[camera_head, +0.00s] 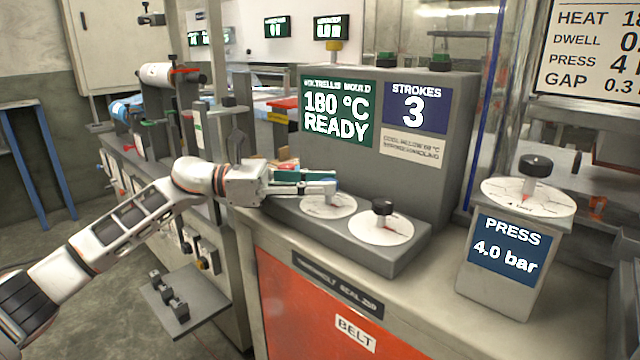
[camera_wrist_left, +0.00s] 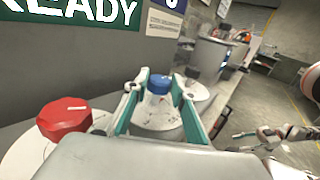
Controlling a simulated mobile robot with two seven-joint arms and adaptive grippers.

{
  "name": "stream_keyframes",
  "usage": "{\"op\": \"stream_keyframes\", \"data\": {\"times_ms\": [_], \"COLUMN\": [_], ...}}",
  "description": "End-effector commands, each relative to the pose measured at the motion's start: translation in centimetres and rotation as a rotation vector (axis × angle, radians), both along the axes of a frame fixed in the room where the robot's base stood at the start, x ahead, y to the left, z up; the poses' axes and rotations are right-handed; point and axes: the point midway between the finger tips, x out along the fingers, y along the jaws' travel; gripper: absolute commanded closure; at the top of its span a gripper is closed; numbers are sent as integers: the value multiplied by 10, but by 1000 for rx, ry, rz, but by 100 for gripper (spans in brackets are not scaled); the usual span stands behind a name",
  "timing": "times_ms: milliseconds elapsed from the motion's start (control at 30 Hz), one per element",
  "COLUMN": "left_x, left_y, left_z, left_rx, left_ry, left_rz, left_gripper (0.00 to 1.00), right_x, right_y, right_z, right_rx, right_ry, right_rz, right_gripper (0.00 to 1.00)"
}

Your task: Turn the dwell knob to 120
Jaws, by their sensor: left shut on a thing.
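My left gripper (camera_head: 327,186) reaches in from the left above the console's left white dial (camera_head: 325,206). In the left wrist view its two green-lined fingers (camera_wrist_left: 160,100) stand on either side of a blue knob (camera_wrist_left: 159,84), shut on it. In the head view the fingers mostly hide this knob. The knob's pointer and the dial's markings are too small or covered to read. No dwell label is legible beside it. What looks like my right gripper (camera_wrist_left: 245,140) shows small at the right of the wrist view, away from the knobs; its jaws are unclear.
A red knob (camera_wrist_left: 64,120) sits close beside my left gripper. A black knob (camera_head: 382,207) stands on the dial to the right. The press post (camera_head: 503,255), reading 4.0 bar, has another black knob (camera_head: 536,164). The console wall (camera_head: 440,130) rises behind the dials.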

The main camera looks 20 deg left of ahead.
Motion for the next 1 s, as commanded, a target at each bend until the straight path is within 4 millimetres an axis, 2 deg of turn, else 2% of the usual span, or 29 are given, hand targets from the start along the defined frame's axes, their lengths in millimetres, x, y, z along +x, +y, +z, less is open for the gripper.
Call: {"op": "stream_keyframes", "data": {"times_ms": [33,67,100,400,533,667,1000], "left_x": [0,0,0,0,-3,-9,-33], "left_y": [0,0,0,0,8,27,89], "left_z": [0,0,1,1,0,0,0], "left_rx": [0,0,0,-1,0,1,1], "left_ry": [-2,-2,-2,-1,1,1,0], "left_rz": [1,1,1,0,1,3,3], "left_gripper": [67,59,58,58,58,58,58], "right_x": [0,0,0,1,1,0,0], "right_y": [0,0,0,1,0,0,0], "right_z": [0,0,0,2,2,1,1], "right_rx": [0,0,0,4,3,2,1], "right_ry": [0,-1,-1,-4,-3,-2,-2], "right_rz": [0,0,0,0,0,0,1], "right_gripper": [60,60,60,60,60,60,60]}}
